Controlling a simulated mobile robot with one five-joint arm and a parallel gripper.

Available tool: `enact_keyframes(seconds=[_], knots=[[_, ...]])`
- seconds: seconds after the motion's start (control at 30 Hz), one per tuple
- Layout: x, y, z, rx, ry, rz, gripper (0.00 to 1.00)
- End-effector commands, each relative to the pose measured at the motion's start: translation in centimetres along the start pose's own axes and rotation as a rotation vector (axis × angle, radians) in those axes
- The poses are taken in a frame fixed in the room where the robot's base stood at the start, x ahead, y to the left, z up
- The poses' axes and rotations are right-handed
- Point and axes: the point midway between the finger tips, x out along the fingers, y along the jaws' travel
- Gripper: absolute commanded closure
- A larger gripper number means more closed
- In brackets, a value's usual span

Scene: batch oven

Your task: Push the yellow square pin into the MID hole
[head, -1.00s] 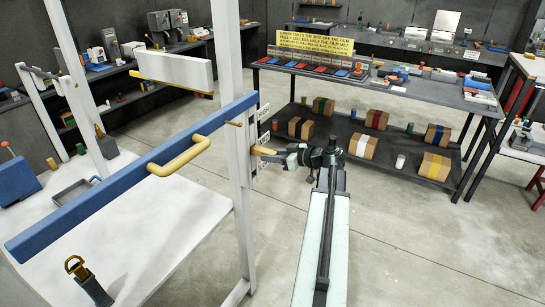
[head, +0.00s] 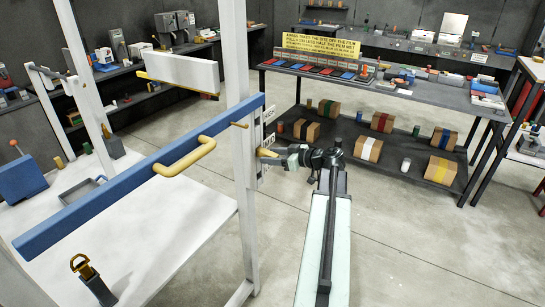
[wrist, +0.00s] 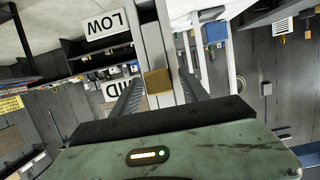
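The yellow square pin (head: 267,153) sticks out of the side of the white upright post (head: 241,60) in the head view, just left of my gripper (head: 288,158). In the wrist view the pin (wrist: 157,82) shows its square end in front of the post, between my two dark fingers (wrist: 160,88). The fingers stand apart, with a visible gap at the right of the pin. The MID label (wrist: 119,89) is upside down and partly covered by a finger. The hole itself and how deep the pin sits are hidden.
A blue bar (head: 110,190) with a yellow handle (head: 185,158) crosses the frame above a white table (head: 150,250). A dark shelf table (head: 400,95) with boxes stands behind. The floor at right is clear.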

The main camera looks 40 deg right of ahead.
Motion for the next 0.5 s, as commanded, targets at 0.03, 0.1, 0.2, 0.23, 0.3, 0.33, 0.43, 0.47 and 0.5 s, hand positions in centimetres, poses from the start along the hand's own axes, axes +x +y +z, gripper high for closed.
enact_keyframes(seconds=[0.03, 0.1, 0.2, 0.23, 0.3, 0.33, 0.43, 0.47, 0.5], knots=[[0.0, 0.0, 0.0, 0.0, -0.001, 0.0, 0.48], [-0.3, 0.0, 0.0, 0.0, -0.001, 0.001, 0.48], [-1.7, 0.0, -0.2, 0.0, 0.0, 0.003, 0.48], [-2.3, 0.0, -0.2, 0.0, 0.0, 0.003, 0.48], [-3.8, 0.0, -0.3, 0.001, 0.0, 0.004, 0.48], [-4.5, 0.0, -0.3, 0.001, 0.0, 0.003, 0.48], [-6.2, 0.0, -0.2, 0.001, 0.0, 0.002, 0.48], [-6.7, 0.0, -0.2, 0.001, 0.0, 0.002, 0.48], [-7.1, 0.0, -0.2, 0.001, 0.0, 0.002, 0.48]])
